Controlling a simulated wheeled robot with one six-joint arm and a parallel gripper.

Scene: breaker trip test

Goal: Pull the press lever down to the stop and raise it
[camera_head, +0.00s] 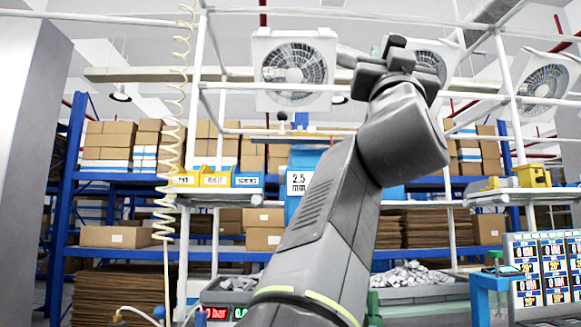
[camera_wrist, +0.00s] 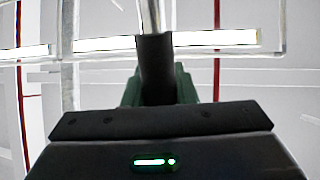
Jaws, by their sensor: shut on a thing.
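The lever's dark grip (camera_wrist: 155,68) stands upright in the middle of the wrist view, with a bright metal rod (camera_wrist: 149,15) running up from it. My gripper (camera_wrist: 157,88) is shut on this grip, with green finger parts showing on both sides of it. In the head view my gripper (camera_head: 393,62) is raised high, in front of the wall fans, and largely hides the lever. A blue body (camera_head: 305,160), seemingly the press, stands behind my arm with a "2.5 mm" sign (camera_head: 299,183). My arm covers most of it.
Grey bins (camera_head: 415,292) of pale parts stand on the bench behind my arm. Small yellow and blue bins (camera_head: 216,180) sit on a rail at left. A coiled cream hose (camera_head: 172,130) hangs at left. A display panel (camera_head: 545,270) stands at right.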

